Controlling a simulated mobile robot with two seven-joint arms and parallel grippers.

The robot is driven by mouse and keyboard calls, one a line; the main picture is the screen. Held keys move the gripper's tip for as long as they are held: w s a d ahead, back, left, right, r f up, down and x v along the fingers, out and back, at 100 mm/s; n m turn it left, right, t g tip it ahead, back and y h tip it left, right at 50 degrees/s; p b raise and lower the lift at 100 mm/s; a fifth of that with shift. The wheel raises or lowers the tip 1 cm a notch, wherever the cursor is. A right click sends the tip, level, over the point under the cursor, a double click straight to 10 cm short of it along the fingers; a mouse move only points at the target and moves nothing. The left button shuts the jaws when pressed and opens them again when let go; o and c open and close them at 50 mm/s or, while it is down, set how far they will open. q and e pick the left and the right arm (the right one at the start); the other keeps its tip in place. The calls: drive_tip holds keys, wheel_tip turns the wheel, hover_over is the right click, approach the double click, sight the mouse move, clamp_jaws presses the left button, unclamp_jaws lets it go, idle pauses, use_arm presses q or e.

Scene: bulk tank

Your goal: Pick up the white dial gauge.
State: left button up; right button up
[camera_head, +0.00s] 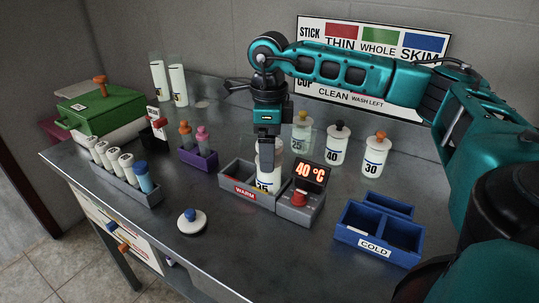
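A small white round disc with a blue knob (192,220) lies flat on the steel bench near its front edge. It is the closest match to the white dial gauge, but no dial face shows on it, so I cannot be sure. My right gripper (267,150) points down well behind and to the right of it, at the top of a white bottle (264,184) standing in the grey warm box. The fingers overlap in this view and hide the bottle's top, so their opening and any hold are unclear. My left gripper is out of view.
The warm box (237,191) has a lit 40 °C display. A blue COLD box (362,234) stands right, several capped bottles behind. A vial rack (126,184), purple holder (200,157) and green-lidded box (98,107) stand left. The front middle bench is mostly clear.

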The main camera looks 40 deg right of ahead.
drive_tip(key=shift+f, duration=0.55)
drive_tip(key=c, duration=1.2)
drive_tip(key=shift+r, duration=0.1)
drive_tip(key=shift+c, duration=0.2)
wheel_tip(320, 180, up, 20)
drive_tip(key=p, duration=0.5)
